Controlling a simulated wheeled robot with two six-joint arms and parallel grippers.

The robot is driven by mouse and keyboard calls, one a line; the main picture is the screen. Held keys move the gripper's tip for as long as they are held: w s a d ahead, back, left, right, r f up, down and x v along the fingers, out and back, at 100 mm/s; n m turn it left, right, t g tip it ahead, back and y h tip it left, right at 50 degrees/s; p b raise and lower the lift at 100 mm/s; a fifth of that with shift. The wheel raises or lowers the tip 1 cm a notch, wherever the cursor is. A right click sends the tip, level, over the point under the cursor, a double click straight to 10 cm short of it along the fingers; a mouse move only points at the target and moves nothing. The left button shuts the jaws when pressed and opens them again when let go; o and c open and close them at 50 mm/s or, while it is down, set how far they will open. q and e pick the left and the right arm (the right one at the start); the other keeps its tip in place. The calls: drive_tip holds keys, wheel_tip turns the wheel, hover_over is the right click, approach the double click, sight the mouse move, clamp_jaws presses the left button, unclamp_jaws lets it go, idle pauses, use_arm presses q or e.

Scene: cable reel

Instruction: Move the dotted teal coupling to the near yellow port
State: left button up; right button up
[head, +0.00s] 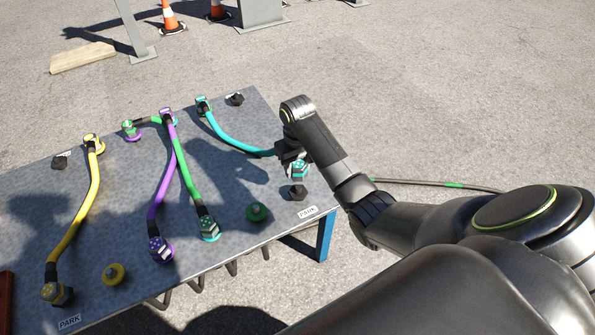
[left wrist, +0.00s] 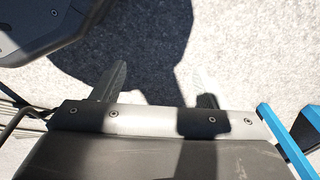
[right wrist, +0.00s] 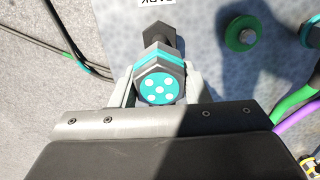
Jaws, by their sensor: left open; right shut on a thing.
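My right gripper (head: 292,155) is shut on the dotted teal coupling (head: 299,171), at the near end of the teal cable (head: 236,145). In the right wrist view the coupling (right wrist: 160,82) shows white dots on a teal face between the fingers. A black park post (head: 298,192) shows just beyond it; I cannot tell whether they touch. The near yellow port (head: 113,273) is bare, at the table's front left, beside the yellow cable's dark coupling (head: 56,293). My left gripper (left wrist: 158,88) is open and empty over sunlit pavement, outside the head view.
On the grey table (head: 120,210), a purple-cable coupling (head: 161,249) and a green-cable coupling (head: 209,228) stand between the held coupling and the yellow port. A bare green port (head: 257,212) is nearer. The yellow cable (head: 83,215) runs along the left.

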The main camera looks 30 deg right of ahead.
sight(297, 163)
drive_tip(key=shift+r, duration=0.85)
drive_tip(key=shift+r+p, duration=0.3)
drive_tip(key=shift+p, duration=0.05)
wheel_tip(297, 163, up, 2)
drive_tip(key=p, duration=0.3)
use_arm(q)
drive_tip(key=shift+s+a+r, duration=0.1)
drive_tip(key=shift+s+r, duration=0.1)
drive_tip(key=shift+r, duration=0.3)
drive_tip(key=shift+s+a+r, duration=0.1)
drive_tip(key=shift+s+r, duration=0.1)
drive_tip(key=shift+r, duration=0.3)
use_arm(e)
drive_tip(key=shift+f, duration=0.1)
drive_tip(key=shift+a, duration=0.1)
drive_tip(key=shift+a, duration=0.35)
use_arm(q)
drive_tip(key=shift+r+p, duration=2.35)
drive_tip(key=shift+r, duration=0.1)
use_arm(e)
drive_tip(key=a, duration=1.3)
